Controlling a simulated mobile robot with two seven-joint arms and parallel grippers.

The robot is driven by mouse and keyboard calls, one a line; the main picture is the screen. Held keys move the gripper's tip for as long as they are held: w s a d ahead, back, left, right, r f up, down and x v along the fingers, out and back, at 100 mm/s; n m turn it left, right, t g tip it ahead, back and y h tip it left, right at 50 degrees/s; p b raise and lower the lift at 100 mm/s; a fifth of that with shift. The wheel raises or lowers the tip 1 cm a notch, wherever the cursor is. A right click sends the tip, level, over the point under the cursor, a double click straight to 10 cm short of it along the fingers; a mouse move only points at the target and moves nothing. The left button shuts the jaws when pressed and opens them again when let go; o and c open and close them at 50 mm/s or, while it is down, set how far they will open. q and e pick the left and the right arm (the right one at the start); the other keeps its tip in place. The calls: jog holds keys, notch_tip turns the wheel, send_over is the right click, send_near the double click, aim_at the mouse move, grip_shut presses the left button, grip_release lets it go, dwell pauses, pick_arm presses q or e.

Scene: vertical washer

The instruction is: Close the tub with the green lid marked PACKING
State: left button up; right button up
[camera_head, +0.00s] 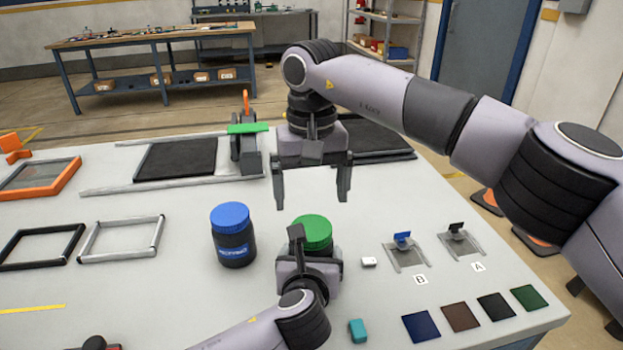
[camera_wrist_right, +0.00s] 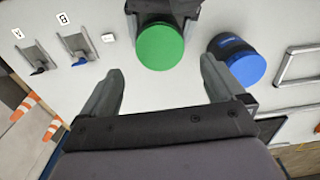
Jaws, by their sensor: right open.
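The green lid (camera_head: 313,230) sits on top of its tub, in the middle of the table. It shows from above in the right wrist view (camera_wrist_right: 160,46). The tub's body is mostly hidden by my left gripper (camera_head: 308,262), whose fingers flank it and appear shut on it. The marking PACKING is not visible, and I cannot tell how tightly the lid sits. My right gripper (camera_head: 313,192) is open and empty, pointing down, above and behind the green lid. In the right wrist view its fingertips (camera_wrist_right: 162,78) lie apart, with the lid beyond them.
A dark tub with a blue lid (camera_head: 231,218) stands just left of the green-lidded tub. Small brackets (camera_head: 406,250), a white block (camera_head: 369,262) and a teal block (camera_head: 357,330) lie right of it. Frames (camera_head: 122,238) lie at left. A green-topped fixture (camera_head: 248,129) stands behind.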

aim_at(312, 227)
notch_tip(312, 227, down, 6)
jog(key=shift+f, duration=0.1)
dwell(0.4)
